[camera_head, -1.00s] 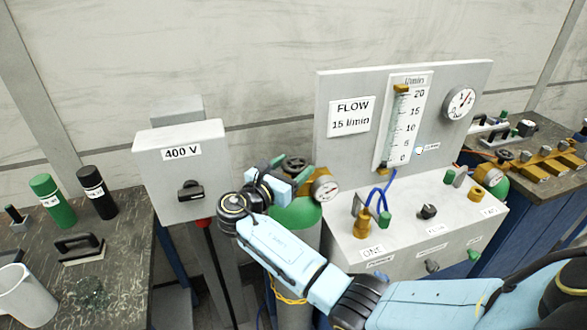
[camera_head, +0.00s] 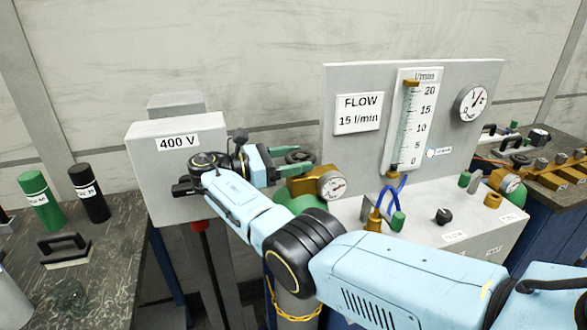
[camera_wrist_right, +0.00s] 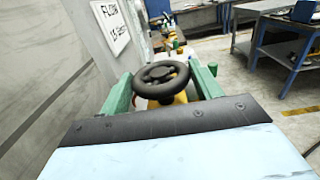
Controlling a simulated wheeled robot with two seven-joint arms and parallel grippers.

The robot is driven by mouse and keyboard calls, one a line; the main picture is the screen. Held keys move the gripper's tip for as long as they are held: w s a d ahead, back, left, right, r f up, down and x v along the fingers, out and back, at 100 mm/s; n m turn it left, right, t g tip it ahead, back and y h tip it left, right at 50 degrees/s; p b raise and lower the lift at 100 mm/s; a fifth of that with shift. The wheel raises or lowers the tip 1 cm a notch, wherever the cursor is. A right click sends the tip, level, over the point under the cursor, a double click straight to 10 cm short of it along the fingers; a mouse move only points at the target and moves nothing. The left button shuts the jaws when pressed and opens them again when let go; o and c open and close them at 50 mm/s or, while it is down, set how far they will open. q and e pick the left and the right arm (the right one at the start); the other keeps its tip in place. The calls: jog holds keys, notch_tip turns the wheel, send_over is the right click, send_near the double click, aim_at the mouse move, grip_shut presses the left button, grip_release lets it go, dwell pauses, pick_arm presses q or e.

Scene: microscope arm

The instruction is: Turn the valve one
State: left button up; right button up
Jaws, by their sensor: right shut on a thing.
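A black handwheel (camera_head: 299,155) sits on the brass valve body (camera_head: 305,186) of a green-topped gas cylinder, with a round gauge (camera_head: 332,185) beside it. My right gripper (camera_head: 291,160) reaches in from the left side of the wheel, its green fingers on either side of it. In the right wrist view the wheel (camera_wrist_right: 163,76) is between the two green fingers, and the gripper (camera_wrist_right: 163,88) is shut on it. The brass body is partly hidden behind the wheel there. My left gripper is not in view.
A grey 400 V switch box (camera_head: 150,150) stands close behind my right wrist. Right of the cylinder is a console (camera_head: 480,232) with a flow tube (camera_head: 408,125), a sign reading FLOW 15 l/min (camera_head: 358,112) and blue hoses. A dark bench (camera_head: 110,250) is at left.

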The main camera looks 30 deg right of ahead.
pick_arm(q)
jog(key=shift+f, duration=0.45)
pick_arm(e)
jog(key=shift+g, duration=0.3)
jog(key=o, duration=1)
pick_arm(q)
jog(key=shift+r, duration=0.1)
